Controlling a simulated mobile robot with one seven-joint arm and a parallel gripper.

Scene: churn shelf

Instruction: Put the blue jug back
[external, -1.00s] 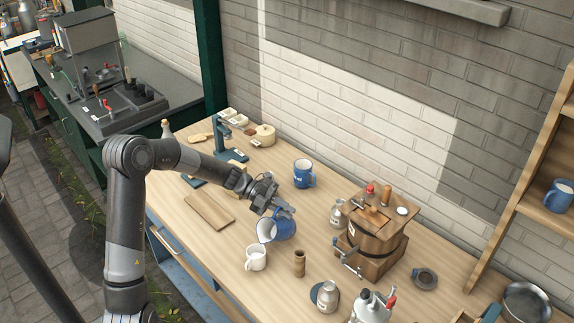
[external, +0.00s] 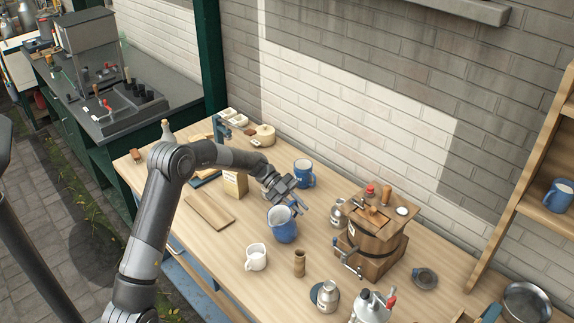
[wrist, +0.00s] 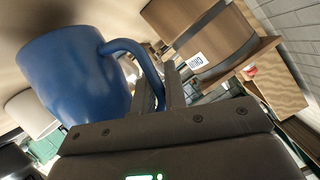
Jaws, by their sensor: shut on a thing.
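The blue jug (external: 283,230) is upright over the middle of the workbench, its open pale mouth facing up. My gripper (external: 297,204) is shut on its handle, at the jug's right side. In the wrist view the jug (wrist: 75,80) fills the left, and its curved handle runs down between the fingers of my gripper (wrist: 166,92). I cannot tell whether the jug's base touches the bench.
A white jug (external: 256,259) and a brown wooden cup (external: 299,264) stand in front. A blue mug (external: 304,175) stands behind. The wooden churn (external: 372,240) and a metal can (external: 338,217) are to the right. A board (external: 209,211) lies left. Another blue mug (external: 558,197) sits on the right shelf.

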